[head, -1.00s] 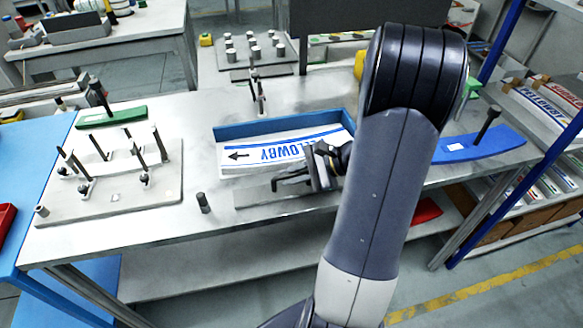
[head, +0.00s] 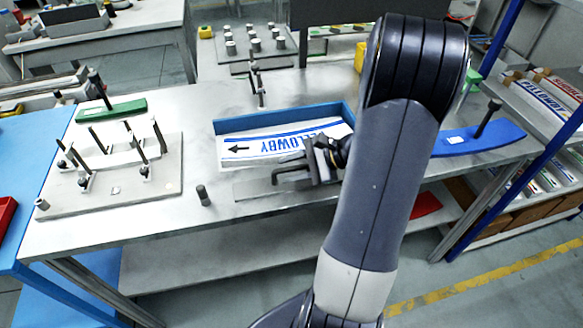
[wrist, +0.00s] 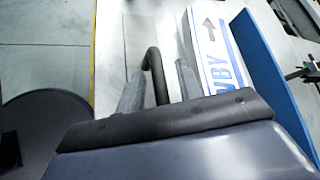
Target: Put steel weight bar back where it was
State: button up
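The steel weight bar (head: 255,190) appears to be the flat grey strip on the table, in front of the label tray, with a dark bent handle (head: 288,177) above it. I cannot tell whether the handle is fixed to it. My gripper (head: 309,170) is low over the strip's right part, at the handle. In the wrist view the handle (wrist: 156,72) stands between the two fingers of my gripper (wrist: 161,66). The fingers are apart, with a gap on the right side. The blue-walled tray (head: 285,122) holds white FELLOWBY labels (head: 265,146) and no bar on top.
A grey fixture plate (head: 115,200) with several upright pins stands at the left. A small dark cylinder (head: 203,195) stands left of the strip. A blue curved block (head: 490,140) with a handle lies at the right, beyond my arm. The table between fixture and tray is mostly clear.

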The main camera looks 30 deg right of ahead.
jog(key=b+v, duration=0.1)
jog(key=v, duration=1.1)
